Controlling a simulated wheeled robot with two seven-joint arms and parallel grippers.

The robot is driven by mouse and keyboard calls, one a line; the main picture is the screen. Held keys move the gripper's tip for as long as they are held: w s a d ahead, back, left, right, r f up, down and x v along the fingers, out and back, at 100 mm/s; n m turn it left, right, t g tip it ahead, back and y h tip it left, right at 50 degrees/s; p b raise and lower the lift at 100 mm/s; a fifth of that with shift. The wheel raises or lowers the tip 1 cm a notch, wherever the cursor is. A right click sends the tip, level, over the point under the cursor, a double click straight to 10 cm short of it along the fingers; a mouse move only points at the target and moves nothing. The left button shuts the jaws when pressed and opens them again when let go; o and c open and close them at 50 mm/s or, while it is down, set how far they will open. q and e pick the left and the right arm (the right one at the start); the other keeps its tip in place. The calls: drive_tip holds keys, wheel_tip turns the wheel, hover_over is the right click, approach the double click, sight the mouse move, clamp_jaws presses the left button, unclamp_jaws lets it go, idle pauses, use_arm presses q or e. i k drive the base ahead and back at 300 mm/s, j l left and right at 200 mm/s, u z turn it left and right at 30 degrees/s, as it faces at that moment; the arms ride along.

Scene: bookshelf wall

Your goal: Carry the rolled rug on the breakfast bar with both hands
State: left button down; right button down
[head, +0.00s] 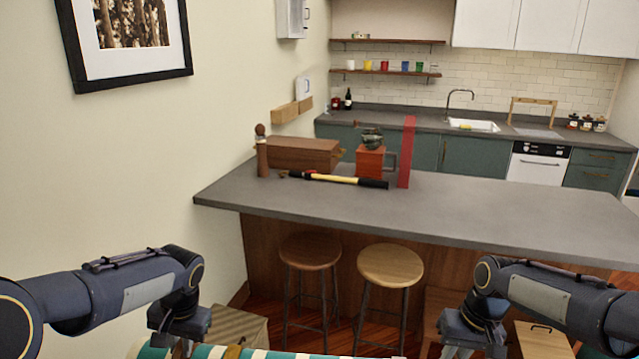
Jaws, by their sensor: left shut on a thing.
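The rolled rug (285,355), striped teal and cream with a mustard band, lies across the bottom edge of the head view, mostly cut off. My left gripper (180,347) is at the rug's left part and shut on it; its fingertips are barely visible. My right gripper (472,352) is at the bottom right, near the rug's right side; its fingers are cut off by the frame. The breakfast bar (480,215), with a grey top, stands ahead beyond both arms.
Two stools (390,265) stand in front.

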sight(320, 200)
drive_tip(key=i+j, duration=0.1)
drive_tip(key=i, duration=1.05)
drive_tip(key=j, duration=0.05)
